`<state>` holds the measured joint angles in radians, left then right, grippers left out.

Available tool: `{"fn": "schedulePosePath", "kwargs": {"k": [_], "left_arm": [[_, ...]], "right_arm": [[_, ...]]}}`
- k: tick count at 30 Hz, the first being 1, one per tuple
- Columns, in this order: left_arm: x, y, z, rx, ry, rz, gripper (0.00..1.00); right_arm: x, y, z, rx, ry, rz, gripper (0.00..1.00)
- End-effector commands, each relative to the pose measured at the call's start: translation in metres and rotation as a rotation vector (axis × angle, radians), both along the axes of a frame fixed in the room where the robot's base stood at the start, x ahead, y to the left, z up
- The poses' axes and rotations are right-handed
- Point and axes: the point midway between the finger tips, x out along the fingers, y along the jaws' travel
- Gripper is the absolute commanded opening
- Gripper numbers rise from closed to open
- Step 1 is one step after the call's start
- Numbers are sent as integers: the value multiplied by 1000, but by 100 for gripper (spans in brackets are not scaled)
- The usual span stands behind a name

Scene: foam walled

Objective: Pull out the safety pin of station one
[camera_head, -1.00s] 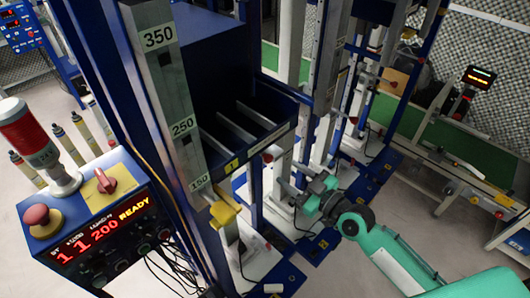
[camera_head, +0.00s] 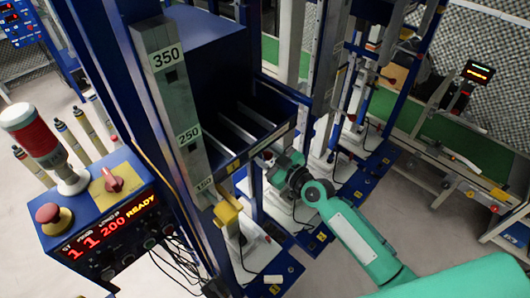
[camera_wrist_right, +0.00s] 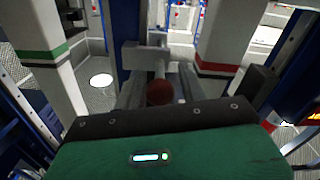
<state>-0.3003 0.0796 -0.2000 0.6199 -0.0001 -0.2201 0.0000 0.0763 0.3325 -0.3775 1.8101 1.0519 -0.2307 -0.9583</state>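The safety pin's dark red round knob (camera_wrist_right: 160,92) shows in the right wrist view, with a pale shaft running from it to a grey block (camera_wrist_right: 145,56). My right gripper (camera_wrist_right: 161,88) has a grey finger on each side of the knob and looks open around it. I cannot tell if the fingers touch it. In the head view my right gripper (camera_head: 268,160) is at the front of the blue press frame, beside the yellow-marked shelf edge, and hides the knob. The station panel (camera_head: 110,222) reads 1, 1, 200, READY. My left gripper is not in view.
The column with height marks (camera_head: 180,110) and a yellow pointer (camera_head: 228,210) stand left of my gripper. A red-and-white beacon (camera_head: 38,145), a red button and a red switch top the panel. Similar frames stand behind. Open floor (camera_head: 400,190) lies to the right.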

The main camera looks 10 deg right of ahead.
Motion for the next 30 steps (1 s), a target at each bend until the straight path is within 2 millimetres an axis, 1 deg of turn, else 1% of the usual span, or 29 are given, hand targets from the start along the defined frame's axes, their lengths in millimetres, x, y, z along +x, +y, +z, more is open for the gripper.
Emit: {"fn": "schedulePosePath", "kwargs": {"k": [1, 3, 6, 11, 13, 17, 21, 24, 27, 30], "left_arm": [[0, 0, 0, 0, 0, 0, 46], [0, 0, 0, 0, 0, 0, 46], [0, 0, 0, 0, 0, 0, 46], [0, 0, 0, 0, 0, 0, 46], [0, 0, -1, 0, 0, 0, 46], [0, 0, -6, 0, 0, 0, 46], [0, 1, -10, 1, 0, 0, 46], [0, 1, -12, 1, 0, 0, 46], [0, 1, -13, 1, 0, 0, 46], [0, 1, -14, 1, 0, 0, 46]], "right_arm": [[0, 0, 0, 0, 0, 0, 31], [0, 0, 0, 0, 0, 0, 17], [0, 0, 0, 0, 0, 0, 0], [-1, -1, 0, -1, 0, 0, 0], [-5, -5, -2, -4, 1, -1, 0], [-24, -18, -4, -5, 1, -2, 0], [-48, -33, -4, -7, 1, -1, 0], [-61, -42, -3, -6, 2, -1, 0], [-70, -47, -2, -3, 1, -1, 0], [-74, -50, -1, -3, 1, -1, 0]]}}
